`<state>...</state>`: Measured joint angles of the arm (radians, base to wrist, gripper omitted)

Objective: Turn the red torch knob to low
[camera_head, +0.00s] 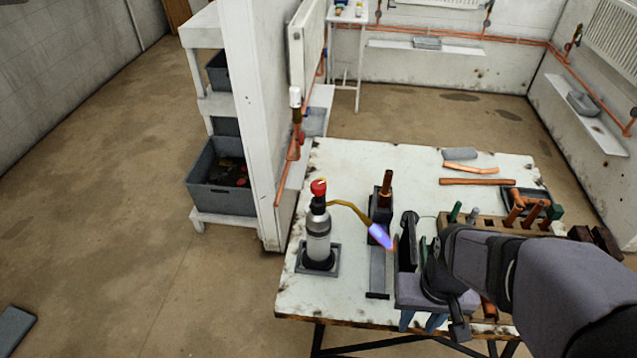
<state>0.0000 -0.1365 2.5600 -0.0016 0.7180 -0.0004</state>
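The torch is a grey bottle (318,238) standing upright on a dark square base on the left of the workbench. Its red knob (318,187) sits on top, with a small pale and yellow mark; the exact setting is too small to read. A brass neck (348,208) reaches right from it, and a blue-violet flame (381,237) burns at its tip. My gripper (408,240) appears as dark parts at the end of my arm, right of the flame and well apart from the knob. Its fingers blend with the dark parts around them, so their opening is unclear.
A dark upright stand (380,213) with a copper pipe is just behind the flame. A wooden rack (490,229) with copper fittings stands right, partly behind my arm. Loose copper pipes (477,181) lie at the back. A white post (255,120) rises left of the bench.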

